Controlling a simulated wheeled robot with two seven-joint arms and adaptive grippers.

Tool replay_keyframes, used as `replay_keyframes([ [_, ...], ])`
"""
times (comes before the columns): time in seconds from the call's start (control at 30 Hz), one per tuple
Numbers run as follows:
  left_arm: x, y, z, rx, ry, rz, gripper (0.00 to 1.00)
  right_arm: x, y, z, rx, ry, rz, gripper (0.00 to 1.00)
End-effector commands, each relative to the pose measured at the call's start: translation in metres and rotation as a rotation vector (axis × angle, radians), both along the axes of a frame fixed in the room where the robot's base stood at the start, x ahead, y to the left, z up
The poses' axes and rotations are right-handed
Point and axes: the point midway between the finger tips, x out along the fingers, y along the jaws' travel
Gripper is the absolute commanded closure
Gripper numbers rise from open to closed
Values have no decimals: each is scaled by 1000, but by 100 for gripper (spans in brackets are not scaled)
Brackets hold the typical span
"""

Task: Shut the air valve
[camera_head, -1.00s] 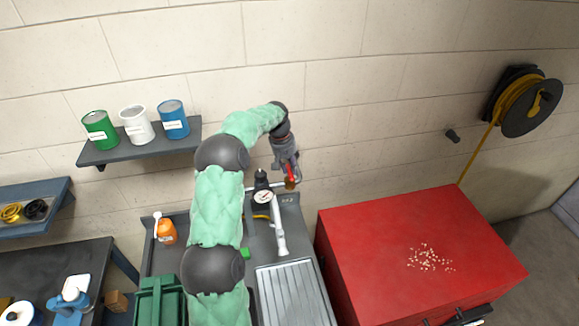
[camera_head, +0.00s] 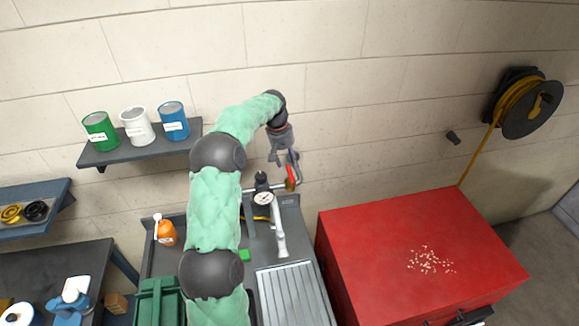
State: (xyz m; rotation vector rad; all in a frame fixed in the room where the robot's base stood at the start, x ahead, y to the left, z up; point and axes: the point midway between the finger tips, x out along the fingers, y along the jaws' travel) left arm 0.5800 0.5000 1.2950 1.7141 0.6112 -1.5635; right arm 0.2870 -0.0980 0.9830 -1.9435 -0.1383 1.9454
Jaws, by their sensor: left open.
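The air valve has a red handle (camera_head: 291,174) on a brass body at the right end of a short pipe by the wall. The pipe joins a black regulator with a round white gauge (camera_head: 263,198). My left gripper (camera_head: 284,160) is open and empty, just above the red handle, its fingers pointing down. One finger overlaps the handle's top in the picture; I cannot tell whether they touch. My right gripper is not in view.
A grey bench (camera_head: 295,225) with a ribbed drainer lies below the valve. A red cabinet (camera_head: 400,235) stands to the right. A wall shelf (camera_head: 140,149) holds green, white and blue cans. An orange bottle (camera_head: 166,233) stands left of my arm.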

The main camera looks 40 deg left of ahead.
Motion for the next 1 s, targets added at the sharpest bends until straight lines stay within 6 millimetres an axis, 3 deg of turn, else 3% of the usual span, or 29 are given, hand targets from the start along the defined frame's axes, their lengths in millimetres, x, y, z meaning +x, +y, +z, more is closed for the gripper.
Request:
replay_keyframes([
  [0.2,-6,6,43,2,-3,1,49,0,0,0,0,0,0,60],
  [0.4,-10,8,66,0,0,-1,49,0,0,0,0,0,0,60],
  [1.0,-11,9,73,0,0,-1,49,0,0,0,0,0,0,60],
])
